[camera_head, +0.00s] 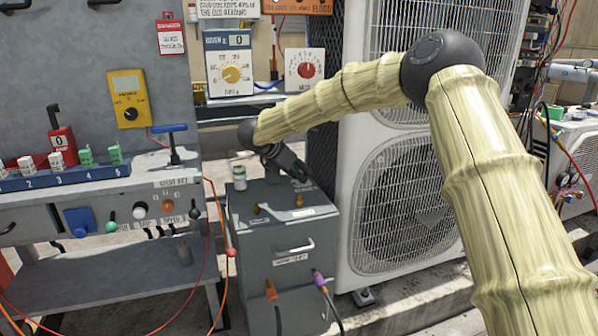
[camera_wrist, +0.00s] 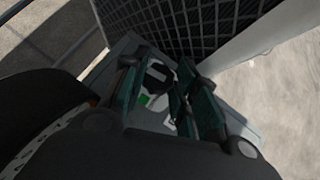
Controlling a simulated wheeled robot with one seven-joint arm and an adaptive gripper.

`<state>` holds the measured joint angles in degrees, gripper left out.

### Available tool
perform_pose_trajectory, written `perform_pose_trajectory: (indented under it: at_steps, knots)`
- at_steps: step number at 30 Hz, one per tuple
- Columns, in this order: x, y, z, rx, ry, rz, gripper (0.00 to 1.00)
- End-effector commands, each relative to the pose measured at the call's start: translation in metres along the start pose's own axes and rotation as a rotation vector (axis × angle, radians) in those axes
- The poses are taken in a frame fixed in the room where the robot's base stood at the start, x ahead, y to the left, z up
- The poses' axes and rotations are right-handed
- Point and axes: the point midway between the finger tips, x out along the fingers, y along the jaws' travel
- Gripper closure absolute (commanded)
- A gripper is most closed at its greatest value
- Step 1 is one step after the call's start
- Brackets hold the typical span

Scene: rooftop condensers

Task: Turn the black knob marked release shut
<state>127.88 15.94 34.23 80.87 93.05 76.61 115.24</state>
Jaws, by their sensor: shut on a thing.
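My gripper (camera_head: 296,174) reaches down to the back part of the top of a grey metal box (camera_head: 290,262). In the wrist view my gripper (camera_wrist: 157,73) has its dark green fingers on either side of a small dark knob (camera_wrist: 155,84), and they are shut on it. White and green marks show beside this knob. The word release cannot be read in either view. In the head view the knob is hidden behind the fingers.
A white condenser unit (camera_head: 352,215) stands close on the right. A bench (camera_head: 165,184) with knobs and a blue T-handle (camera_head: 171,130) is on the left.

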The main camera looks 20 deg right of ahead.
Motion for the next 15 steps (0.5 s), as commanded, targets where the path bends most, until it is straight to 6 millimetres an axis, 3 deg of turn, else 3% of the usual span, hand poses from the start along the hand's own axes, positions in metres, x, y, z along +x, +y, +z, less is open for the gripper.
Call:
perform_pose_trajectory:
  at_steps: [6,7,10,15]
  knots:
    - [0.0004,-0.0001,0.0018,0.001,-0.002,0.000,0.95]
    - [0.0004,-0.0001,0.0018,0.001,-0.002,0.000,0.69]
    - [0.0003,-0.0001,0.0015,0.001,-0.002,0.000,0.51]
    - [0.0001,0.0001,0.0008,0.000,-0.001,0.001,0.49]
